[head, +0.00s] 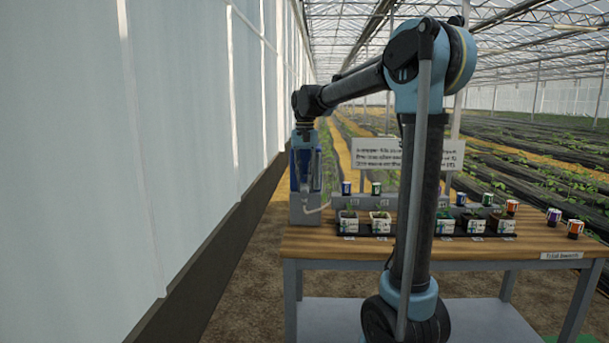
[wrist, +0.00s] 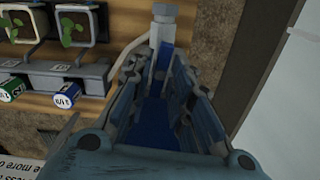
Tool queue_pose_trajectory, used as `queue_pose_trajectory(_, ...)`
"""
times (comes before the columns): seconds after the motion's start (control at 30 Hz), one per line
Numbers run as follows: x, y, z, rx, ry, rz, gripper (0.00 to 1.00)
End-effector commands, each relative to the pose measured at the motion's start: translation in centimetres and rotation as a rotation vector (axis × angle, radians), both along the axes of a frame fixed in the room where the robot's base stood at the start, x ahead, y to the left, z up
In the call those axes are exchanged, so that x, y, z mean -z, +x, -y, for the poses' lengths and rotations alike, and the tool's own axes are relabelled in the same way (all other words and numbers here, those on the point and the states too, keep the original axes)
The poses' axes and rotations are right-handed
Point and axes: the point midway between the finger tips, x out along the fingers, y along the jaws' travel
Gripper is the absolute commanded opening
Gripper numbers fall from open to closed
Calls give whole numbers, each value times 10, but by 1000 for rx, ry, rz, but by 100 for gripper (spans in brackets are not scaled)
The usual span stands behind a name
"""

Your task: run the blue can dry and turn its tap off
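The blue can (head: 317,172) stands on a grey block at the left end of the bench, largely hidden behind my gripper (head: 306,182). In the wrist view, blue surface (wrist: 153,112) shows between the two fingers of my gripper (wrist: 162,65). A narrow blue piece, perhaps a tap lever, lies between the fingertips; contact is unclear. Just beyond them is a pale grey fitting (wrist: 163,22), apparently the tap, with a white hose (wrist: 125,55) curving away beside it. The can's liquid level and the tap's setting cannot be made out.
Seedling pots (head: 380,222) stand in dark trays on the wooden bench (head: 335,245). Small coloured tins (head: 376,188) stand behind them, with others (head: 575,229) at the right end. A sign (head: 400,153) stands behind. A pale wall (head: 200,140) runs along the left.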

Motion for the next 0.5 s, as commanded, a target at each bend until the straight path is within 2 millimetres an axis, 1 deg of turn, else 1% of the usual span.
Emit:
queue_pose_trajectory(0.27, 0, 0, 0, -7, 0, 0, 0)
queue_pose_trajectory(0.5, 0, 0, 0, -95, 0, 0, 0)
